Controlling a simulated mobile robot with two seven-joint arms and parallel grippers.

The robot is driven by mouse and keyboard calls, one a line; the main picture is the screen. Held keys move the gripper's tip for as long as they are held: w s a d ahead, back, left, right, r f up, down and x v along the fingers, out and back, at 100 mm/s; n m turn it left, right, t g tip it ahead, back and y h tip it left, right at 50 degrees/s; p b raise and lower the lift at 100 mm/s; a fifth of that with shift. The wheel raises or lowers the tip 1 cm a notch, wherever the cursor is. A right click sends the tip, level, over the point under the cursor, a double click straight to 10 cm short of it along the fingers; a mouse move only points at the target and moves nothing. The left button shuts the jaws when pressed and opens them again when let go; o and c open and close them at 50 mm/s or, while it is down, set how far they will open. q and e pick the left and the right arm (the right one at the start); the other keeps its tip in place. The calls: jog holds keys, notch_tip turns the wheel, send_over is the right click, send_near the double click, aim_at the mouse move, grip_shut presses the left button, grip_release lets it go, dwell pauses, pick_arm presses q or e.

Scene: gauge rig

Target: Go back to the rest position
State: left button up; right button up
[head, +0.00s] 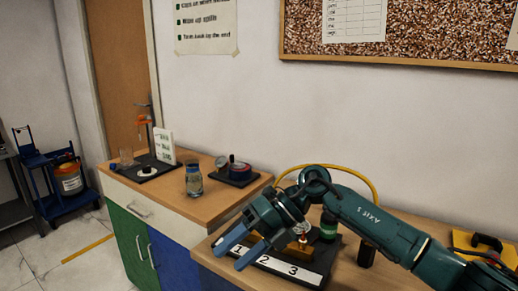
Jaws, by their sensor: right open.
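My right arm comes in from the right, its dark teal links above the near bench. My right gripper (234,256) points down and left, its two blue fingers apart with nothing seen between them. It shows in front of the black rig board (334,246) with a white strip numbered 1, 2, 3 (290,268). The fingers cover part of the strip near the 1 and 2. A brass fitting (299,249) and a green-banded part (328,226) stand on the board, partly hidden by the arm. My left gripper is not in view.
A yellow hose (350,168) arches behind my arm. On the far cabinet (215,195) stand a glass jar (194,180), a dark base with a gauge-like part (236,172), and a black tray (146,171) with a sign (164,145). A blue cart (66,190) stands at far left.

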jog(key=s+a+r+m+t+y+p, duration=0.2)
jog(key=s+a+m+t+y, duration=0.2)
jog(key=m+y, duration=0.6)
jog(key=d+f+m+t+h+p, duration=0.1)
jog(key=d+f+m+t+h, duration=1.15)
jog(key=m+t, duration=0.75)
jog(key=s+d+f+m+g+h, duration=0.2)
jog(key=s+d+f+m+g, duration=0.2)
jog(key=s+f, duration=0.3)
jog(key=s+d+f+m+g+h+p, duration=0.1)
jog(key=s+d+f+m+g+h, duration=0.1)
jog(key=s+d+f+m+g, duration=0.3)
notch_tip(320, 180, down, 2)
jog(key=shift+s+d+f, duration=0.1)
jog(key=shift+s+d, duration=0.3)
jog(key=shift+s, duration=0.8)
